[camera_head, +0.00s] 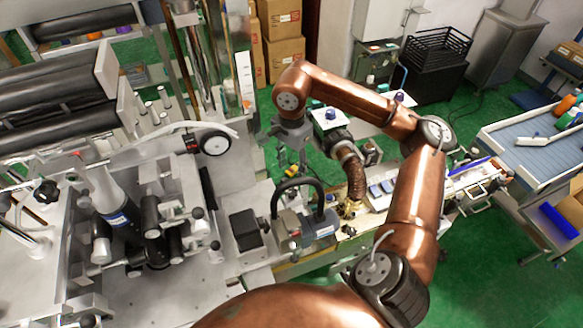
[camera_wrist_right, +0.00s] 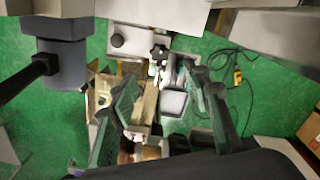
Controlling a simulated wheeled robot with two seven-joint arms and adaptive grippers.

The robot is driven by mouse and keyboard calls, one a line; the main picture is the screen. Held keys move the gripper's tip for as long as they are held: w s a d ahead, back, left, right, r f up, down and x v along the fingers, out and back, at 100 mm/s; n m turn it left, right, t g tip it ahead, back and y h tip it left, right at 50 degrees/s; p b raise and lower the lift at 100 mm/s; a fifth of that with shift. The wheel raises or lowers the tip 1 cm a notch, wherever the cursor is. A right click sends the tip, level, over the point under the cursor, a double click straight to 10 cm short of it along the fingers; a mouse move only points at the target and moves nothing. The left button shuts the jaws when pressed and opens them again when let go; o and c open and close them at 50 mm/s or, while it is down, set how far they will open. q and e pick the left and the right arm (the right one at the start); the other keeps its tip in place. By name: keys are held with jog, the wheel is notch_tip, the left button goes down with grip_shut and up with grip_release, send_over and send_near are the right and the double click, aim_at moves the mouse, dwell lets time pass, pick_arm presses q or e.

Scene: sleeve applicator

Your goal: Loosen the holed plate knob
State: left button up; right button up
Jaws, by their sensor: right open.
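My right gripper (camera_head: 292,150) hangs fingers down above the machine's narrow section, beyond the black curved handle (camera_head: 300,190). In the right wrist view its two fingers are spread around the gap (camera_wrist_right: 160,80), with nothing between the tips. A black star-shaped knob (camera_wrist_right: 159,53) shows just past the fingertips, apart from them. A round black knob (camera_wrist_right: 118,40) sits on a pale plate to its left. I cannot tell for certain which of these is the holed plate knob. In the head view the arm and gripper hide much of this area. My left gripper is out of view.
The large machine with black rollers (camera_head: 50,105) fills the left. A blue-topped conveyor (camera_head: 535,150) is at the right. Cardboard boxes (camera_head: 283,55) and a black crate (camera_head: 437,48) are behind. Green floor lies open between them.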

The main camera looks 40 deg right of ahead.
jog(key=m+p, duration=1)
jog(key=p, duration=0.2)
send_over(292, 192)
notch_tip(292, 192, down, 4)
jog(key=shift+a+f, duration=0.1)
jog(key=shift+f, duration=0.15)
notch_tip(292, 192, down, 7)
jog(key=shift+r+p, duration=0.15)
jog(key=shift+p, duration=0.85)
jog(key=shift+f, duration=0.45)
jog(key=shift+c, duration=0.3)
